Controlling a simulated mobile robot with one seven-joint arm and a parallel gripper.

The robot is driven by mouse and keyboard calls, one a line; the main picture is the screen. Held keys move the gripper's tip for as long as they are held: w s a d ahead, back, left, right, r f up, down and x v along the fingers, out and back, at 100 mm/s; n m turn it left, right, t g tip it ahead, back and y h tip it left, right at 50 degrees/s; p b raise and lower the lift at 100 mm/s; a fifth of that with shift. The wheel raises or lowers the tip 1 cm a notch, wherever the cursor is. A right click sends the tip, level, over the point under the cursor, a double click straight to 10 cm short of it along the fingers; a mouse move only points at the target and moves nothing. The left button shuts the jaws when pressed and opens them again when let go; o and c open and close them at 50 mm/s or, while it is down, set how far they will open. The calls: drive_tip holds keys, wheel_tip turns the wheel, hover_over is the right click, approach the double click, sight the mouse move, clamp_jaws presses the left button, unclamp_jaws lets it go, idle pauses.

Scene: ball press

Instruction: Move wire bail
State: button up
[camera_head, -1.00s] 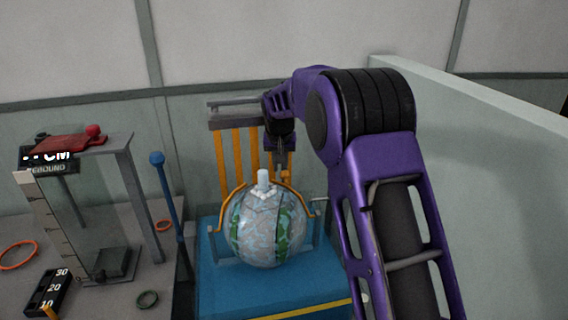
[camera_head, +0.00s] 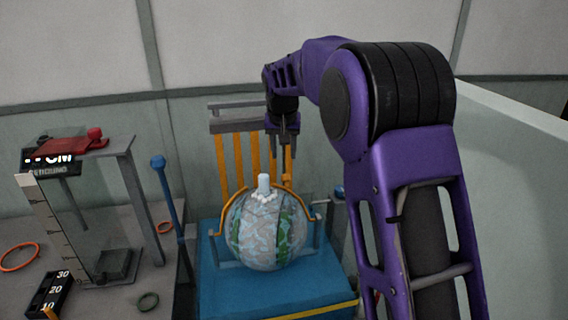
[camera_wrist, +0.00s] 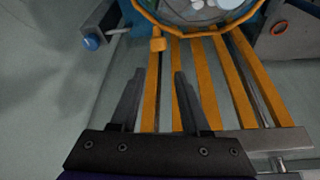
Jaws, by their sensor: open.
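The wire bail (camera_head: 310,197) is an orange hoop around the upper back of a patterned blue-grey and green ball (camera_head: 262,235). The ball has a white stub on top and rests on a blue base (camera_head: 222,288). In the wrist view the bail (camera_wrist: 188,35) crosses the top, with an orange knob (camera_wrist: 157,44) on its near side. My gripper (camera_head: 284,153) is above and behind the ball, apart from the bail. Its two fingers also show in the wrist view (camera_wrist: 160,74), spread and empty, pointing toward the knob.
Orange upright slats (camera_head: 238,160) with a grey top bar stand behind the ball, close to my gripper. A blue-topped post (camera_head: 165,190) and a clear rebound gauge (camera_head: 85,220) stand at the left. A pale wall panel (camera_head: 510,180) rises at the right.

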sight(284, 176)
drive_tip(key=v, duration=0.9)
drive_tip(key=shift+p, duration=0.3)
drive_tip(key=shift+s+r, duration=0.1)
drive_tip(key=shift+r, duration=0.05)
drive_tip(key=shift+s, duration=0.1)
drive_tip(key=shift+c, duration=1.3)
drive_tip(key=s+f+n+b, duration=0.1)
drive_tip(key=s+f+t+b, duration=0.1)
drive_tip(key=s+b, duration=0.1)
drive_tip(key=s+f+n+t+b, duration=0.1)
drive_tip(key=b, duration=0.1)
drive_tip(key=shift+s+f+n, duration=0.2)
drive_tip(key=shift+s+n, duration=0.1)
drive_tip(key=shift+s, duration=0.05)
clamp_jaws()
drive_tip(key=x, duration=0.6)
drive_tip(key=b+x, duration=0.1)
drive_tip(key=x, duration=0.6)
drive_tip(key=shift+w+f+b, duration=0.1)
drive_tip(key=shift+w+b, duration=0.2)
drive_tip(key=shift+w, duration=0.15)
